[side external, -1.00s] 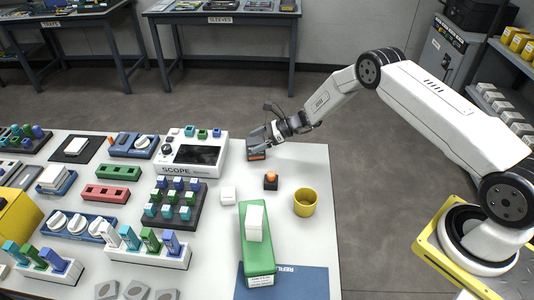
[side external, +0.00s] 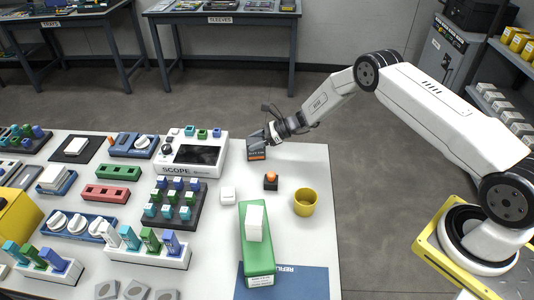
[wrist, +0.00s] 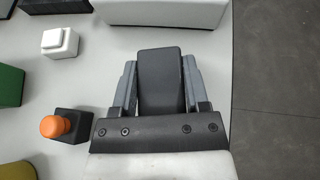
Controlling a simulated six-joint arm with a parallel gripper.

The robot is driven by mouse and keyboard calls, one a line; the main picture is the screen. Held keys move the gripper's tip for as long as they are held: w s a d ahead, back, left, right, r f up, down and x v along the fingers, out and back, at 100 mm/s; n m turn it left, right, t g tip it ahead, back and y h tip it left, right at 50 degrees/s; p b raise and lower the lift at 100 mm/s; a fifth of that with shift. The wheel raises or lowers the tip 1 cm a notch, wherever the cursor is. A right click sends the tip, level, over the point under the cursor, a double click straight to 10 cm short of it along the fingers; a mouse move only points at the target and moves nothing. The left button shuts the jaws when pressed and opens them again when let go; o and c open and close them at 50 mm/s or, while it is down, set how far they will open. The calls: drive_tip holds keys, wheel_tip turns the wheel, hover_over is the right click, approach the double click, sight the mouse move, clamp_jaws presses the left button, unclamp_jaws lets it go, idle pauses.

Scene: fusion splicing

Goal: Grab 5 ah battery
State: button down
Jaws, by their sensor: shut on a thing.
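The battery (side external: 256,154) is a dark block with an orange label band near its lower edge, at the far right part of the white table, right of the SCOPE unit. In the wrist view its plain dark grey face (wrist: 161,80) shows between the two fingers. My gripper (side external: 268,139) is shut on the battery, with one finger on each side of it; it also shows in the wrist view (wrist: 160,85). Whether the battery is clear of the table I cannot tell for sure. The label's writing is too small to read.
The SCOPE unit (side external: 195,153) stands left of the battery. A black block with an orange knob (side external: 271,181), a yellow cup (side external: 305,202), a white cube (side external: 228,195) and a green box (side external: 257,255) are nearer the front. The table's right edge is close by.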

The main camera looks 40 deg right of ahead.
sight(255, 140)
drive_tip(key=shift+r, duration=0.2)
drive_tip(key=shift+r, duration=1.4)
drive_tip(key=shift+s+r, duration=0.2)
drive_tip(key=shift+r, duration=0.1)
drive_tip(key=s+r, duration=0.9)
drive_tip(key=s, duration=0.4)
drive_tip(key=shift+s+d+r, duration=0.15)
drive_tip(key=shift+s, duration=0.15)
drive_tip(key=shift+d, duration=0.1)
